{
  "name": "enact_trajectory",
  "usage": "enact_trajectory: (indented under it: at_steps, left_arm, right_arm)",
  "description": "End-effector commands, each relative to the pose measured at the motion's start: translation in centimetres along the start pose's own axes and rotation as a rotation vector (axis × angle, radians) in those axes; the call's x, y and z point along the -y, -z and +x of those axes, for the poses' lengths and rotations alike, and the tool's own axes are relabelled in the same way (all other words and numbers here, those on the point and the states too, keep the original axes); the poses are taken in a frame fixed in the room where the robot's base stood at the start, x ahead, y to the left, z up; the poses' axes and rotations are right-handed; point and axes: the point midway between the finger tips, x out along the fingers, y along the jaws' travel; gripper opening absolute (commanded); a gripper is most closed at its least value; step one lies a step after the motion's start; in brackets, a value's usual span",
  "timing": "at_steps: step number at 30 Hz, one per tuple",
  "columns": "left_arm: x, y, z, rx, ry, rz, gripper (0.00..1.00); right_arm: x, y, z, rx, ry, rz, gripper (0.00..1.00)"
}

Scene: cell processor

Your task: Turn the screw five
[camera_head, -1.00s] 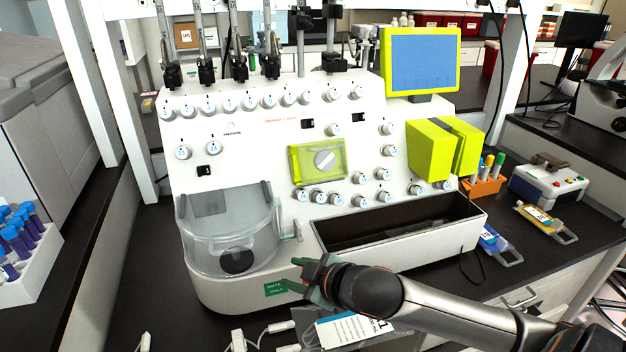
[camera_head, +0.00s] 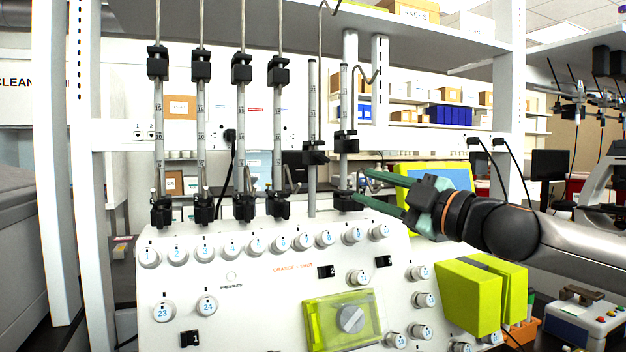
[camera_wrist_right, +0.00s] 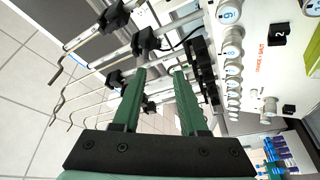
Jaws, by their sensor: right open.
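A row of numbered white knobs runs along the top of the white machine; the fifth knob from the left (camera_head: 256,244) is in the middle of it, in the head view. Its number is too small to read surely. My right gripper (camera_head: 360,184) comes in from the right, above the right end of the row, with its green fingers pointing left. It is open and empty, close to the black clamp (camera_head: 347,200) at the foot of the rightmost pole. In the right wrist view the open fingers (camera_wrist_right: 159,75) point toward the poles and black clamps. My left gripper is not in view.
Several upright poles with black clamps (camera_head: 242,70) stand behind the knobs. A blue screen with a yellow-green frame (camera_head: 407,170) is partly hidden behind my right gripper. Yellow-green blocks (camera_head: 470,298) and a yellow-green panel with a dial (camera_head: 342,320) are lower on the machine.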

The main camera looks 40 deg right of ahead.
Motion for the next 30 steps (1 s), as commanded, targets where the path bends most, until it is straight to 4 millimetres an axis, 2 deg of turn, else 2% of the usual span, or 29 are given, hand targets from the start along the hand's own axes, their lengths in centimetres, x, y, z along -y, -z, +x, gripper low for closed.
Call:
enact_trajectory:
  at_steps: [1,3,8,21,30]
  left_arm:
    - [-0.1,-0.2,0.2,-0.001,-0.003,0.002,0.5]
    - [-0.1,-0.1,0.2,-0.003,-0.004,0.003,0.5]
    - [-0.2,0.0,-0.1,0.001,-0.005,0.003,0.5]
    - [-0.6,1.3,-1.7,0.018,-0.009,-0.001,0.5]
    - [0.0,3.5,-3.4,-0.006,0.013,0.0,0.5]
  right_arm:
    - [-0.9,-0.1,-0.9,-0.002,-0.023,-0.007,0.42]
    - [-1.7,0.1,-1.5,-0.007,-0.037,-0.009,0.42]
    - [-2.3,0.4,-0.8,-0.012,-0.041,-0.008,0.42]
    - [-2.6,0.5,5.9,-0.009,-0.038,-0.005,0.42]
    - [-3.0,0.7,9.2,-0.011,-0.04,-0.005,0.42]
